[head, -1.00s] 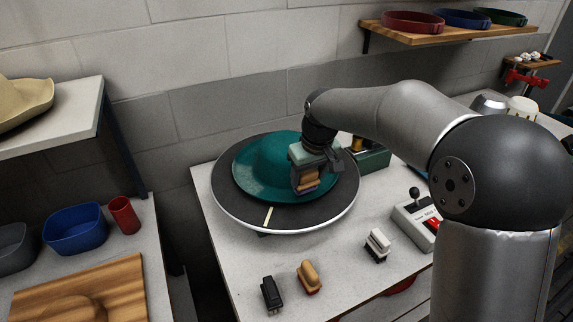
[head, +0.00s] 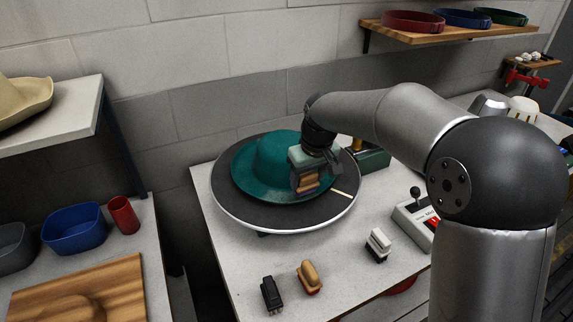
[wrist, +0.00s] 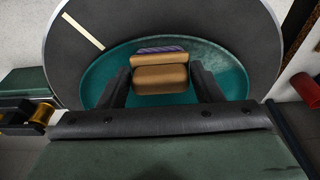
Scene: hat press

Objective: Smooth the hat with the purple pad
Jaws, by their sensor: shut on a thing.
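The teal hat (head: 270,165) sits crown up on a round dark turntable (head: 235,207) with a pale rim and one cream mark (head: 341,193). My gripper (head: 312,176) is at the hat's front right, over the brim. It is shut on the wooden handle of the purple pad (head: 306,189). In the wrist view the pad (wrist: 160,50) shows a thin purple edge beyond the tan handle, between the two fingers. The teal brim (wrist: 225,72) lies behind it. The pad's underside is hidden, so I cannot tell whether it touches the brim.
A black-handled brush (head: 271,295), a tan-handled one (head: 309,278) and a white one (head: 378,245) stand along the front of the table. A control box (head: 412,216) with a lever is at the right. A green box (head: 372,160) stands behind my gripper.

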